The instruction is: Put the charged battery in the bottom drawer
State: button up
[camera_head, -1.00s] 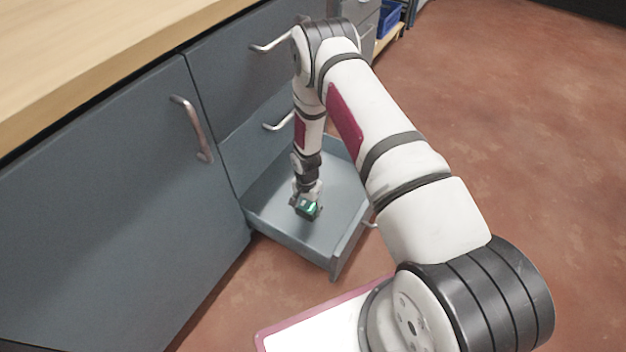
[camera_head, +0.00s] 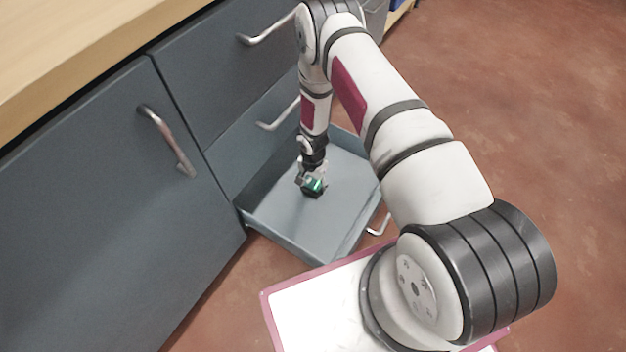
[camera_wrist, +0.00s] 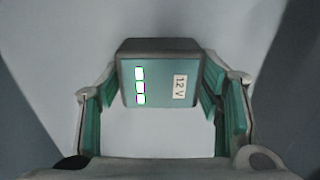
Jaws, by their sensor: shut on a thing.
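The battery (camera_wrist: 160,78) is a dark block with a teal face, a "12 V" label and a column of lit bars. In the head view the battery (camera_head: 315,187) shows small and teal-lit over the open bottom drawer (camera_head: 345,165). My gripper (camera_head: 312,180) points down into the drawer and is shut on the battery. In the wrist view my gripper's teal-padded fingers (camera_wrist: 160,110) stand on both sides of it. The drawer's pale floor lies behind the battery. I cannot tell whether the battery touches that floor.
The grey cabinet has a closed door (camera_head: 85,210) at left and a closed upper drawer (camera_head: 225,65) above the open one. Bar handles stick out, one on the door (camera_head: 167,140). A wooden countertop (camera_head: 70,40) runs above. Red-brown floor (camera_head: 530,120) is clear at right.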

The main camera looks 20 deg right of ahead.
aim_at(313, 183)
jog(key=shift+f, duration=0.15)
jog(key=o, duration=1.5)
notch_tip(313, 183, up, 12)
jog(key=p, duration=0.4)
